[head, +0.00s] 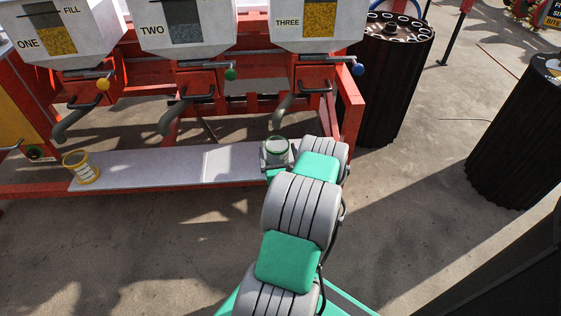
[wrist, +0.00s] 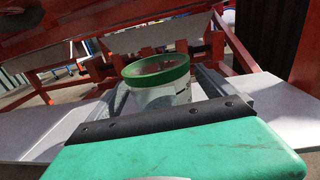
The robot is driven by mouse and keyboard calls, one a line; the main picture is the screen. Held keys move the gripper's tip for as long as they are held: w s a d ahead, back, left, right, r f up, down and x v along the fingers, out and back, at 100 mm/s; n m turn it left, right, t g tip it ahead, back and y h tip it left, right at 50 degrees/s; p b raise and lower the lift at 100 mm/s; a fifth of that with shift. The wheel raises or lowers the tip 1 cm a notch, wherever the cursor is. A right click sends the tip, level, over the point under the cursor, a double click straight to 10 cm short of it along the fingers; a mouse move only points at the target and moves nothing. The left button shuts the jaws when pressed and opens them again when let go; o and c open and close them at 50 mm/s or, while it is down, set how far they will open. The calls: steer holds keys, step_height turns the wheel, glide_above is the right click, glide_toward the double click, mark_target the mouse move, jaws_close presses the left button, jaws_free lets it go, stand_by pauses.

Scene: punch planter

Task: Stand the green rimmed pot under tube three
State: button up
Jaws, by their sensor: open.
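The green rimmed pot (head: 277,149) stands upright on the white shelf (head: 180,168), just below the outlet of tube three (head: 284,112) in the head view. In the wrist view, the pot (wrist: 158,88) shows its green rim and pale, translucent side. My gripper (head: 277,164) reaches the pot from the front. Its jaws (wrist: 160,98) are open, with one finger on each side of the pot. The green gripper body hides the pot's base in the wrist view. I cannot tell whether either finger touches it.
Tube one (head: 70,122) and tube two (head: 172,117) hang to the left. A red frame (head: 351,110) rises right of the pot. A dark ribbed drum (head: 395,75) stands behind it.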

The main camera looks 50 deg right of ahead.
steer(key=v, duration=0.7)
steer(key=shift+s+r+b, duration=0.15)
steer(key=shift+r+b, duration=0.1)
steer(key=shift+b, duration=0.05)
steer(key=shift+s+a+f, duration=0.1)
steer(key=shift+s+a, duration=0.3)
steer(key=shift+a, duration=0.15)
